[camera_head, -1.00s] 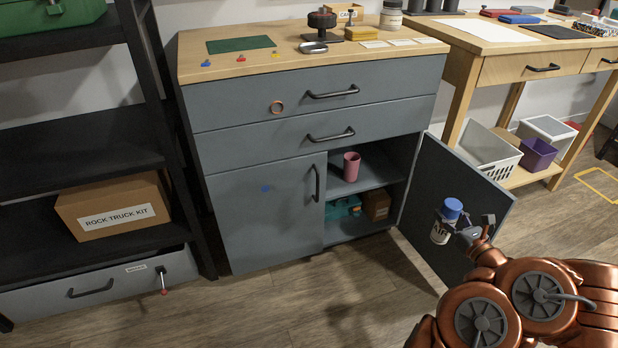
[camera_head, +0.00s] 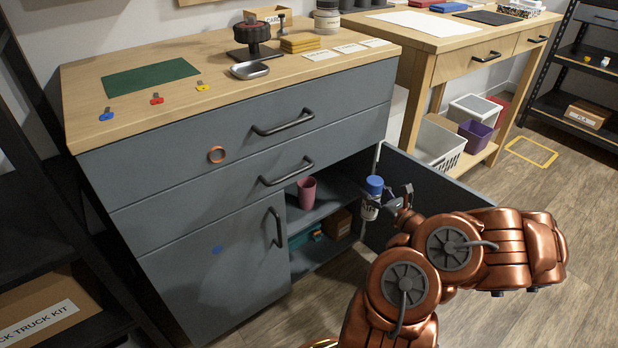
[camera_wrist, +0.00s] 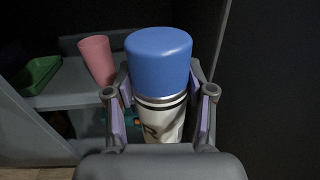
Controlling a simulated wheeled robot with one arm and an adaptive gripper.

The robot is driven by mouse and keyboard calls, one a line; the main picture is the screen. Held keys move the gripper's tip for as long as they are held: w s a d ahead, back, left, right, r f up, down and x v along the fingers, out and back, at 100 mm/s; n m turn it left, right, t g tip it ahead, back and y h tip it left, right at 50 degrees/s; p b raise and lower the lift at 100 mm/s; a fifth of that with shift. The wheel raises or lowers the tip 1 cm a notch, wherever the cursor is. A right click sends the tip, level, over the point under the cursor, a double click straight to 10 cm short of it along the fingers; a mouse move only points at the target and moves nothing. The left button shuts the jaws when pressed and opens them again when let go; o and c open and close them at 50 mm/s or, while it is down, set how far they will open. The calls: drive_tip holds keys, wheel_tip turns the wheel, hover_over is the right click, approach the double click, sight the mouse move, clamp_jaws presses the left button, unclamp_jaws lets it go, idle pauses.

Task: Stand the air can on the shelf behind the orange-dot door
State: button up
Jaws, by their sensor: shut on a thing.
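The air can (camera_head: 370,198), with a blue cap and white label, is upright in my gripper (camera_head: 388,205). In the wrist view both fingers are shut around the can (camera_wrist: 160,110), below its cap. The can is off the floor at the right side of the open cabinet bay, beside the open door (camera_head: 430,195). I cannot tell if it is past the cabinet's front edge. No orange dot shows on the door's visible face. The shelf (camera_head: 335,194) inside is left of the can, partly hidden by it.
A pink cup (camera_head: 307,192) stands on the shelf, with a green tray (camera_wrist: 36,76) farther left. Below are a teal item (camera_head: 306,236) and a cardboard box (camera_head: 337,224). The closed door with a blue dot (camera_head: 218,250) borders the opening on the left.

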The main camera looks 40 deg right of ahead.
drive_tip(key=w+d+f+b, duration=0.1)
drive_tip(key=w+b, duration=0.7)
drive_tip(key=w, duration=0.9)
drive_tip(key=shift+d+f, duration=0.25)
drive_tip(key=shift+d, duration=0.1)
drive_tip(key=shift+w, duration=0.1)
drive_tip(key=o, duration=1.3)
drive_tip(key=shift+f, duration=0.15)
drive_tip(key=s+a+p, duration=0.1)
drive_tip(key=s+p, duration=0.3)
drive_tip(key=s, duration=0.8)
drive_tip(key=shift+p, duration=0.3)
drive_tip(key=shift+a, duration=0.1)
